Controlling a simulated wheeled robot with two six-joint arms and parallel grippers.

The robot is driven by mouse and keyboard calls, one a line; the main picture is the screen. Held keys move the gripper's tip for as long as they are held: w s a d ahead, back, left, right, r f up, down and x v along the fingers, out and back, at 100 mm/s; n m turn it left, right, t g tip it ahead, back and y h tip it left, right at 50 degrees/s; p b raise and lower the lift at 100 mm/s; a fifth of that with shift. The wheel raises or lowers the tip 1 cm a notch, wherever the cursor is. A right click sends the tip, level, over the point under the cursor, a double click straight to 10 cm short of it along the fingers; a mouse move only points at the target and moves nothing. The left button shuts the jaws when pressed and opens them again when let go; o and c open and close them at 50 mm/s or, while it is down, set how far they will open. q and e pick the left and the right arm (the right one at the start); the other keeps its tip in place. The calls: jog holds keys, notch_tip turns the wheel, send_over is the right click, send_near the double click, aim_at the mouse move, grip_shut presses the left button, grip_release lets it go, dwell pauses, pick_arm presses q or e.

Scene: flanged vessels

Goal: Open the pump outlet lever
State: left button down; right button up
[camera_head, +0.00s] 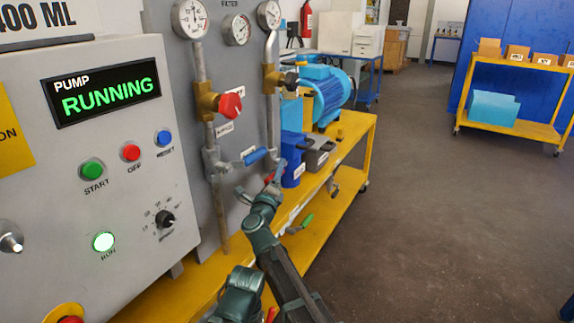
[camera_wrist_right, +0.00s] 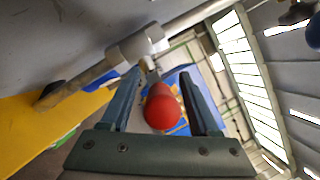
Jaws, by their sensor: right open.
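A lever with a red handle (camera_wrist_right: 162,108) shows in the right wrist view, its rounded end pointing at the camera. Its stem meets a grey metal valve body (camera_wrist_right: 138,45) on a pipe. My right gripper (camera_wrist_right: 160,95) is open, with one finger on each side of the red handle; I cannot tell whether they touch it. In the head view my right gripper (camera_head: 270,186) is at the lower end of the right-hand pipe, and only a bit of red shows beside it. Which label belongs to this lever is not readable.
The control panel (camera_head: 130,190) reads PUMP RUNNING. A blue motor (camera_head: 326,92) stands on the yellow bench (camera_head: 352,135).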

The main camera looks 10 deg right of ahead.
jog(key=shift+w+r, duration=0.1)
jog(key=shift+w, duration=0.15)
jog(key=shift+c, duration=0.4)
grip_shut()
jog(key=shift+d, duration=0.1)
jog(key=shift+s+d, duration=0.1)
jog(key=shift+d, duration=0.05)
dwell(0.7)
